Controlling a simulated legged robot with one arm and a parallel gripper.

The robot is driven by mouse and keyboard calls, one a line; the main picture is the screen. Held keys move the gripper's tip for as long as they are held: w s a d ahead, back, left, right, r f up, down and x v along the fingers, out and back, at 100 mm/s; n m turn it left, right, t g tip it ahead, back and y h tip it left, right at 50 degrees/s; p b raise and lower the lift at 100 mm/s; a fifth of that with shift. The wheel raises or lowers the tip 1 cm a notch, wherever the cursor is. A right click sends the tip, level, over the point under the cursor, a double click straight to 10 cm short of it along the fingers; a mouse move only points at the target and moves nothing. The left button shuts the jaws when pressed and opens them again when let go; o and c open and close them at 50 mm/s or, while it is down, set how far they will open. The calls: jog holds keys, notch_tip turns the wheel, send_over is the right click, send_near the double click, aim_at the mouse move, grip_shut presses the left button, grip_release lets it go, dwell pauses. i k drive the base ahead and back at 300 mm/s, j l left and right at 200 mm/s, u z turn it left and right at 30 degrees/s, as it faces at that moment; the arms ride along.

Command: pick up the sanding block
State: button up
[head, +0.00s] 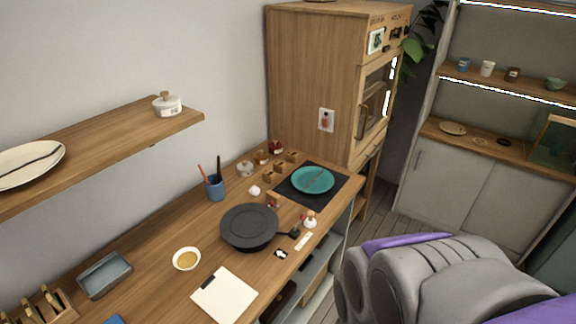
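I cannot tell for sure which item is the sanding block. Several small items lie on the wooden worktop (150,262). Near its front edge are a pale flat strip (304,241) and a small black-and-white piece (281,254). A small white lump (254,190) and a few brown blocks (270,175) lie farther back. A blue item (115,320) is cut off by the bottom edge of the view. My gripper is not in view. Grey and purple parts at the lower right look like my own arm and hide the floor there.
On the worktop are a dark round pan-like piece (249,226), a teal plate (313,180) on a black mat, a bowl (187,258), a brush cup (215,187), a tray (104,275) and a white pad (224,295). A shelf (100,150) juts out above. A tall cabinet (315,80) stands behind.

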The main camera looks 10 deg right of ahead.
aim_at(279, 167)
jog(key=i+l+u, duration=0.3)
jog(key=i+l, duration=0.15)
jog(key=i+l+u, duration=0.2)
jog(key=l, duration=0.2)
jog(key=i+l+u, duration=0.15)
jog(key=l, duration=0.15)
jog(key=i+l+u, duration=0.15)
jog(key=l, duration=0.2)
jog(key=i+l+u, duration=0.15)
jog(key=l, duration=0.25)
jog(key=i+l+u, duration=0.2)
jog(key=l, duration=0.15)
jog(key=k, duration=0.1)
